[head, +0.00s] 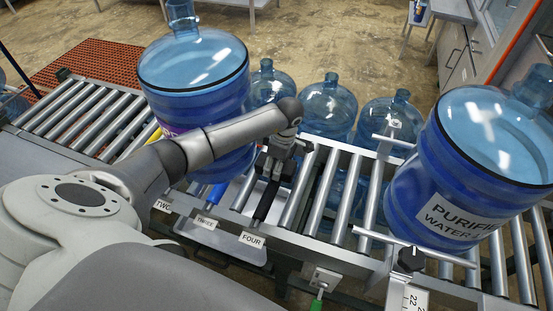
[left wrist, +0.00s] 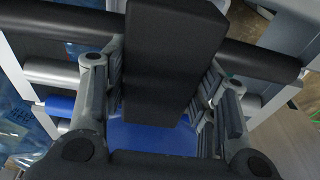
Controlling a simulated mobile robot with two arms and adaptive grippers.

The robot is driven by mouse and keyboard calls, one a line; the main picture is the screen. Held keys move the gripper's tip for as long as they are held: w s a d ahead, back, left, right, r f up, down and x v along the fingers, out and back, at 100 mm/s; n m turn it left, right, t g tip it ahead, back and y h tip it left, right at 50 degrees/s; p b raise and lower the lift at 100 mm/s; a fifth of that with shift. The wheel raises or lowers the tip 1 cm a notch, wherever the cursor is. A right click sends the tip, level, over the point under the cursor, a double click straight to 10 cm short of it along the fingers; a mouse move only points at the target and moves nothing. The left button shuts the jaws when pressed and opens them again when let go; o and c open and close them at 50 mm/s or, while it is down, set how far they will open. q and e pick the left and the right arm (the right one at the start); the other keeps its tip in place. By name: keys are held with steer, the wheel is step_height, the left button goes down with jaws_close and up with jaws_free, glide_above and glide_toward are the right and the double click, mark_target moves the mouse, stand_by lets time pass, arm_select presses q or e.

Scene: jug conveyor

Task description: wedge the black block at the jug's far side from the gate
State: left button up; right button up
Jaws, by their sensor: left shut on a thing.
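My left gripper (head: 279,160) is over the conveyor, just right of the left blue jug. In the left wrist view my left gripper (left wrist: 160,100) is shut on the black block (left wrist: 172,55), which sticks out between its fingers above the rollers. In the head view the block is hard to tell from the dark gripper. The left jug (head: 190,75) stands on the rollers, partly hidden by my arm. The right jug (head: 460,190), labelled PURIFIED WATER, stands between metal bars (head: 400,253) that may be the gate. My right gripper is not in view.
A black roller (head: 264,201) shows at the label FOUR (head: 251,240), with a blue one (head: 217,193) at THREE. Several more jugs (head: 328,107) stand behind the conveyor. Bare rollers (head: 322,192) lie between gripper and right jug. A black knob (head: 411,258) is at the front rail.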

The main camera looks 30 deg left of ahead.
arm_select(q)
steer(key=shift+s+a, duration=0.15)
steer(key=shift+a, duration=0.55)
steer(key=o, duration=1.3)
steer(key=r, duration=0.5)
steer(key=d+r, duration=0.1)
steer(key=r, duration=0.1)
steer(key=shift+r, duration=0.2)
